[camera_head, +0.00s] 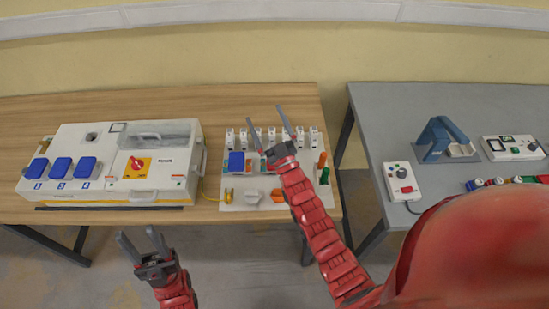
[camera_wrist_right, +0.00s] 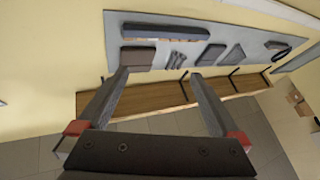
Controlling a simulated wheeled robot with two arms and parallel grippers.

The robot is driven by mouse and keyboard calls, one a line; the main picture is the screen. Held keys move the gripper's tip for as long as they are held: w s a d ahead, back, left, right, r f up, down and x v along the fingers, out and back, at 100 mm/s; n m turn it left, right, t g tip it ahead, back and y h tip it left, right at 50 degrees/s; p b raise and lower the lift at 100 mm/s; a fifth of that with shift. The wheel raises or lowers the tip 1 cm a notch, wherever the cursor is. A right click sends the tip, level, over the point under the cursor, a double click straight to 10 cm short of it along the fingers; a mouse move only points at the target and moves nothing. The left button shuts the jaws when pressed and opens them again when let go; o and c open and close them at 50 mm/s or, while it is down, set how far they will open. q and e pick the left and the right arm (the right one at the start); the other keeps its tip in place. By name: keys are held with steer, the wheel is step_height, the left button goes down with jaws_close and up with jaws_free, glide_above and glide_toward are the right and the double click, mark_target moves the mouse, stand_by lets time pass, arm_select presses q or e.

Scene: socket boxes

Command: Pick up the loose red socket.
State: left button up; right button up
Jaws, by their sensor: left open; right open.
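I cannot clearly pick out a loose red socket. In the head view a pale component board (camera_head: 232,205) lies on the wooden table, with a blue socket (camera_head: 236,162), white breakers and small orange, green and grey parts. Reddish patches show beside the blue socket, partly hidden by my right gripper (camera_head: 268,116). That gripper is open and empty above the board. In the right wrist view its open fingers (camera_wrist_right: 158,76) point at a wall panel, with nothing between them. My left gripper (camera_head: 139,236) is open and empty, in front of the wooden table's front edge.
A white socket box (camera_head: 108,178) with blue sockets and a red switch stands on the wooden table's left. The grey table (camera_head: 400,115) at right holds a blue stand (camera_head: 437,137), small boxes and coloured parts. A gap separates the tables.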

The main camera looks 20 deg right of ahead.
steer(key=w+d+f+n+g+h, duration=0.1)
steer(key=w+d+f+g+h, duration=0.1)
steer(key=w+f+g, duration=0.4)
steer(key=w+d+f+g+h, duration=0.1)
steer(key=w+d+f+g, duration=0.15)
steer(key=w+g, duration=0.45)
steer(key=s+a+r+g, duration=0.1)
steer(key=s+r+g, duration=0.3)
steer(key=s+g, duration=0.75)
steer(key=f+t+b, duration=0.1)
steer(key=f+b, duration=0.1)
steer(key=f, duration=0.2)
steer(key=f+t+b, duration=0.1)
steer(key=f+b, duration=0.1)
steer(key=f, duration=0.2)
steer(key=a+f+t+b, duration=0.1)
steer(key=f+b, duration=0.1)
steer(key=f, duration=0.2)
steer(key=shift+s+f+n, duration=0.2)
steer(key=shift+s+n, duration=0.05)
steer(key=shift+n, duration=0.05)
steer(key=shift+w+d+f+p, duration=0.15)
steer(key=shift+f+p, duration=0.55)
steer(key=shift+f, duration=0.4)
steer(key=shift+w+d+f+p, duration=0.1)
steer(key=shift+f+p, duration=0.55)
steer(key=shift+f, duration=0.45)
steer(key=shift+w+f, duration=0.1)
steer(key=shift+f, duration=0.25)
steer(key=c, duration=1.5)
